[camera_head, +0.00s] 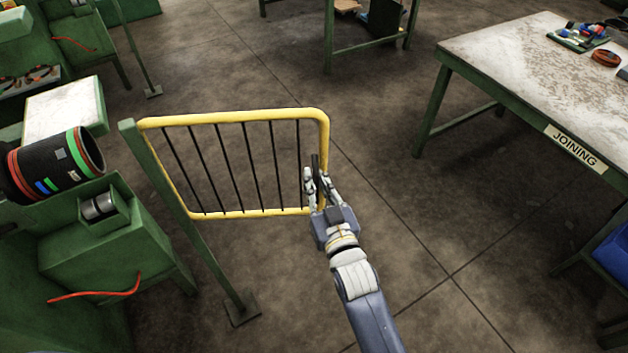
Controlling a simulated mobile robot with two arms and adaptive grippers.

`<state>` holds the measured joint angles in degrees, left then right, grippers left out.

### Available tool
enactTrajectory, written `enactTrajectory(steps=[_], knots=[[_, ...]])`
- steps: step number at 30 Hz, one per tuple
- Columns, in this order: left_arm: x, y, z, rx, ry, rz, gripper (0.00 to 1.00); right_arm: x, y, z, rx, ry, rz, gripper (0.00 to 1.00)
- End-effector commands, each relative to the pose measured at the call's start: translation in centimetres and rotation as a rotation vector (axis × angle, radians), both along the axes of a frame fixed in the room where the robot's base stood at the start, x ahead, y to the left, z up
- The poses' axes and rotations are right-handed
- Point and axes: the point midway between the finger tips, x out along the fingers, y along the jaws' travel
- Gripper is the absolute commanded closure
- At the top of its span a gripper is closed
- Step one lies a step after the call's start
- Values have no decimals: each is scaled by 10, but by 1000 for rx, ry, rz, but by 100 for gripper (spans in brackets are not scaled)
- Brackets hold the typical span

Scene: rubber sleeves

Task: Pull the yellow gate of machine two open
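The yellow gate (230,117) has a rounded yellow frame with dark thin bars. It hangs from a green post (188,215) on its left side and reaches out to the right over the bare floor. My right gripper (317,182) is at the gate's free right end. Its fingers lie on both sides of a dark upright handle (315,162) and appear closed on it. The fingers hide the lower part of the handle. My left gripper is out of view.
A green machine (110,240) with a black banded drum (60,170) and a red hose stands left of the post. A table (530,65) labelled JOINING stands at the right. A blue bin (612,250) is at the right edge. The floor between the gate and that table is clear.

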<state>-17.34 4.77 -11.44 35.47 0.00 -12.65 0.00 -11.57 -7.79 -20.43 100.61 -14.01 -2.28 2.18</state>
Motion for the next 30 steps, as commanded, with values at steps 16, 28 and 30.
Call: enactTrajectory(steps=[16, 28, 30], knots=[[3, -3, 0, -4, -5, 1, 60, -10, -3, -1, 3, 2, 1, 80], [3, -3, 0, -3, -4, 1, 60, -80, -27, -1, 2, 4, 1, 80], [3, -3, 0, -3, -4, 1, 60, -91, -31, -1, 2, 3, 0, 80]])
